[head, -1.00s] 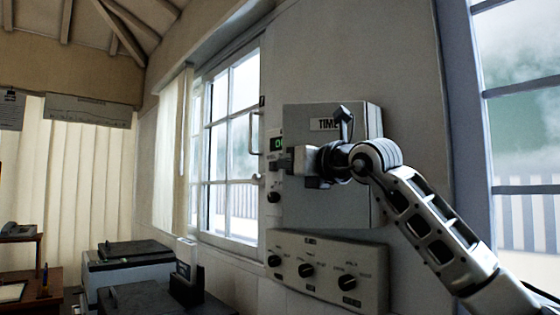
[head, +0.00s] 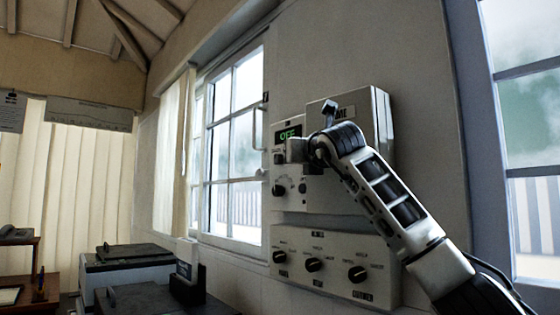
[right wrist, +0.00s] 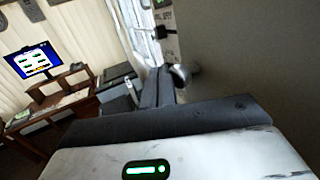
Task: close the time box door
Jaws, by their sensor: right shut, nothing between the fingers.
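The time box (head: 366,100) is a grey metal box on the wall in the head view, its label partly hidden by my right arm. The door's front (head: 316,112) shows at the upper left. My arm covers much of it, and I cannot tell how far the door stands open. My right gripper (head: 293,150) is shut and empty, in front of the box's left side, just below the green OFF display (head: 288,134). In the right wrist view its narrow fingers (right wrist: 160,85) are beside a flat grey surface with a round metal knob (right wrist: 183,73). My left gripper is not in view.
A control panel with several black knobs (head: 335,262) is mounted below the box. A window with a handle (head: 234,150) lies to the left and another window (head: 525,150) to the right. Dark equipment (head: 130,260) stands at the lower left. A monitor (right wrist: 32,62) shows in the wrist view.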

